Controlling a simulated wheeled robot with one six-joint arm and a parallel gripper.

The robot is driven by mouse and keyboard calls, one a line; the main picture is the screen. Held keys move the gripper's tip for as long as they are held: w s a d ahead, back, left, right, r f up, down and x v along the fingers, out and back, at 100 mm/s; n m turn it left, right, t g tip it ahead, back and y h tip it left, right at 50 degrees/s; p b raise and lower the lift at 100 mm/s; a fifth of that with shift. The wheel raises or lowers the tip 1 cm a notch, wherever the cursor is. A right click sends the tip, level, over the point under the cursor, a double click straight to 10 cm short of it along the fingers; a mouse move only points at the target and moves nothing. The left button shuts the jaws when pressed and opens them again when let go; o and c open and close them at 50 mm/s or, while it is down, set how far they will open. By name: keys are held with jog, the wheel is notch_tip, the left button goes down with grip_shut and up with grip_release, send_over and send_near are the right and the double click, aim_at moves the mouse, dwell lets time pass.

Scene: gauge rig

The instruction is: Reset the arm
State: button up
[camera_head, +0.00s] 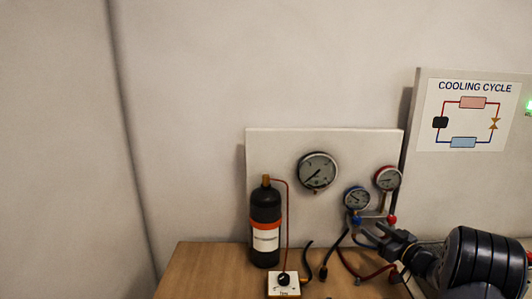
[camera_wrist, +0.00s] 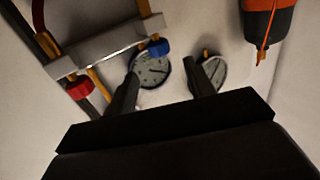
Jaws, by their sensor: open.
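My gripper (camera_head: 371,234) reaches in from the right in the head view, in front of the small gauges and hoses at the right part of the rig. In the wrist view its two dark fingers (camera_wrist: 163,69) stand apart with nothing held between them. Beyond them are a blue-rimmed gauge (camera_wrist: 152,70) and a larger gauge (camera_wrist: 213,70), partly hidden by the fingers. I cannot tell whether the gripper touches the hoses. My dark arm fills the lower right of the head view.
A white panel (camera_head: 270,145) carries a large gauge (camera_head: 317,171), a blue gauge (camera_head: 357,199) and a red gauge (camera_head: 388,178). A black bottle (camera_head: 265,222) and a white knob box (camera_head: 284,284) stand left on the wooden table (camera_head: 207,270). Dark hoses hang near my gripper.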

aim_at(358, 221)
jog(key=p+x, duration=0.2)
jog(key=x, duration=0.5)
jog(key=shift+r, duration=0.15)
jog(key=shift+s+f+m+t+h+b, duration=0.15)
jog(key=shift+f+m+t+h+b, duration=0.2)
jog(key=shift+b, duration=0.3)
jog(key=shift+s+a+r+m+t+h+b, duration=0.15)
jog(key=shift+m+t+h+b, duration=0.1)
jog(key=shift+m+h+b, duration=0.55)
jog(key=shift+a+m+t+h+b, duration=0.1)
jog(key=shift+m+t+h+b, duration=0.15)
jog(key=shift+m+h+b, duration=0.9)
jog(key=shift+a+m+t+h+b, duration=0.1)
jog(key=shift+m+t+h+b, duration=0.3)
jog(key=shift+h, duration=1.3)
jog(key=shift+m+h+b, duration=0.3)
jog(key=shift+h+b, duration=0.15)
jog(key=shift+h, duration=0.05)
